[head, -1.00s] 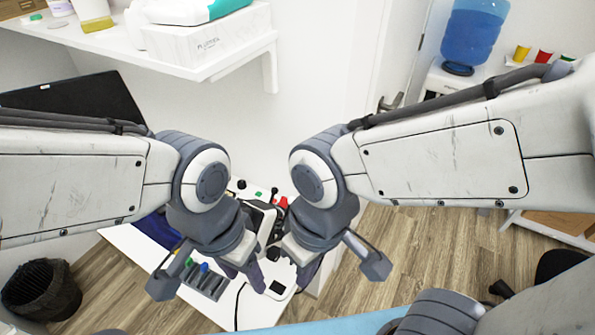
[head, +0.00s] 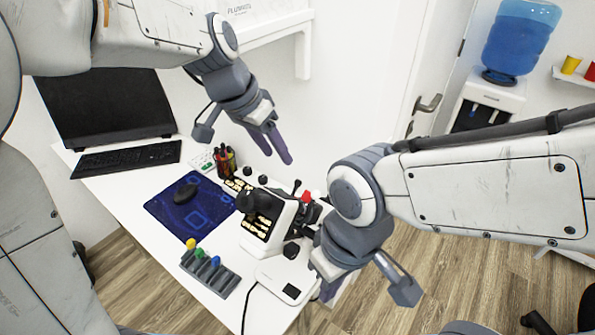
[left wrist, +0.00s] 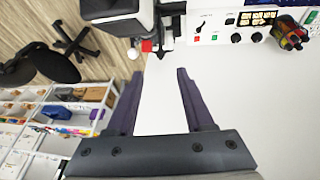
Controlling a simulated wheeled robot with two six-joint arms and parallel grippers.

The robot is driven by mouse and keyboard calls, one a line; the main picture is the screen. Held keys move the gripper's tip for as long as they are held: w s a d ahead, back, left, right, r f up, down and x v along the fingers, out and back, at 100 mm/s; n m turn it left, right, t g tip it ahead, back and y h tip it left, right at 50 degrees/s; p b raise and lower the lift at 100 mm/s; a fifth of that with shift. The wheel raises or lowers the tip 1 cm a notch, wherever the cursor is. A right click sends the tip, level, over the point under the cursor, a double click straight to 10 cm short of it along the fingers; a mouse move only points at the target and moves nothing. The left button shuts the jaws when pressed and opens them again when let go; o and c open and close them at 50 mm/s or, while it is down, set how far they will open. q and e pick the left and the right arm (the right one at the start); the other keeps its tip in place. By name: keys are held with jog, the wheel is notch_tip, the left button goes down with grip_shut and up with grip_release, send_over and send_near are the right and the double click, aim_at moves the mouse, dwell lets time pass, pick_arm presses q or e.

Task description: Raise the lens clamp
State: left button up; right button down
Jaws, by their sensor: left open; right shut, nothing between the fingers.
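A white and black eye-test instrument (head: 284,226) stands on the white desk in the head view. A red part (head: 305,196) and a thin black lever (head: 296,187) show at its back; I cannot tell which part is the lens clamp. The instrument shows at the top of the left wrist view (left wrist: 112,12), with the red part (left wrist: 147,45) below it. My left gripper (head: 277,156) is open and empty, above and behind the instrument. My right gripper (head: 327,289) is shut and empty at the instrument's right front; its fingers are partly hidden.
A pen cup (head: 226,162) and a switch box (head: 236,184) stand behind the instrument. A blue mat (head: 160,209) with a mouse and a rack (head: 209,272) with coloured knobs lie left. A shelf (head: 275,30) is above. Bare desk lies between mat and keyboard (head: 128,158).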

aim_at(297, 180)
pick_arm(q)
jog(key=shift+m, duration=0.3)
jog(key=x, duration=1.1)
jog(key=shift+w+d+r+p, duration=0.1)
jog(key=shift+w+p, duration=0.2)
jog(key=shift+p, duration=0.1)
grip_shut()
dwell(0.5)
